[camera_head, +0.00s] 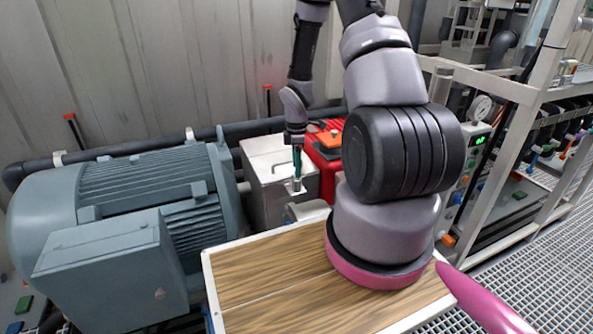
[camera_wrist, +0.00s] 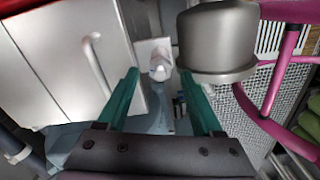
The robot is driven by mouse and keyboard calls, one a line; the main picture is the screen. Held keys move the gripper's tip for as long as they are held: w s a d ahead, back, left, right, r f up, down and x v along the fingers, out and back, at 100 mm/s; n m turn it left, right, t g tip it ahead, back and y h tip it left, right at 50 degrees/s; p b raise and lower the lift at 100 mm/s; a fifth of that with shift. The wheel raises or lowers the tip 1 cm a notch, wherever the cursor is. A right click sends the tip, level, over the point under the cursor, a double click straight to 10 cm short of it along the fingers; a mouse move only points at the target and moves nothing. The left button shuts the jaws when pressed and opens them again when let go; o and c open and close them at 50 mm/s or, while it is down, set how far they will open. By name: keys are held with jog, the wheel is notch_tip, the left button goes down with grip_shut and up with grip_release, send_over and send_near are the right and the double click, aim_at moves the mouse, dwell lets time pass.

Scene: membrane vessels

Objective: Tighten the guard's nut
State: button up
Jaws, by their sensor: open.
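The guard, a silver metal box (camera_head: 262,192), stands just right of the large grey motor. Its flat top and a bent handle fill the left of the wrist view (camera_wrist: 55,60). A pale tab with a small rounded fitting (camera_wrist: 160,68), which looks like the nut, sits beside the box. My gripper (camera_head: 297,178) points down over the box's right side. In the wrist view my gripper (camera_wrist: 160,73) has its green fingers apart, with the fitting showing between the tips. Nothing is held. I cannot tell whether the fingertips are level with the nut or above it.
A large grey motor (camera_head: 135,215) stands left of the guard. A red unit (camera_head: 327,170) is close behind at its right. A dark pipe (camera_head: 120,150) runs along the wall. A rack with a gauge (camera_head: 481,108) stands at right.

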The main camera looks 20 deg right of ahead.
jog(key=shift+f, duration=1.15)
grip_shut()
